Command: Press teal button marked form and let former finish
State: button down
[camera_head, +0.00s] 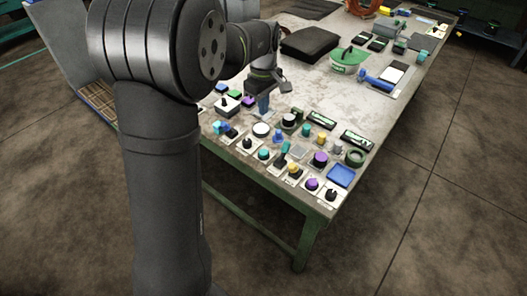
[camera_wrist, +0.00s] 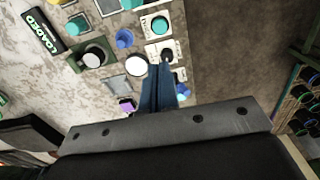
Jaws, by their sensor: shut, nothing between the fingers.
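A round teal button (camera_head: 264,154) sits on a white plate in the front row of the bench panel. It also shows near the top of the wrist view (camera_wrist: 160,25), but its lettering is too small to read, so I cannot tell whether it says form. Other teal pieces stand nearby, one at the upper left of the wrist view (camera_wrist: 77,26). My gripper (camera_head: 264,112) is shut and empty, above the panel behind the teal button. In the wrist view its blue fingers (camera_wrist: 159,72) appear just short of a black knob (camera_wrist: 168,56). I cannot pick out the former.
Purple knobs (camera_head: 320,158) and a blue tray (camera_head: 341,175) lie to the right. The bench middle (camera_head: 325,88) is mostly clear.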

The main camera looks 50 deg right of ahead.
dwell(0.4)
jog(key=m+t+h, duration=0.4)
jog(key=m+t, duration=0.4)
jog(key=m, duration=0.6)
send_over(265, 154)
notch_tip(265, 154, down, 7)
jog(key=shift+s+a+f, duration=0.1)
jog(key=shift+f, duration=0.05)
jog(key=shift+f, duration=4.35)
jog(key=shift+f, duration=0.4)
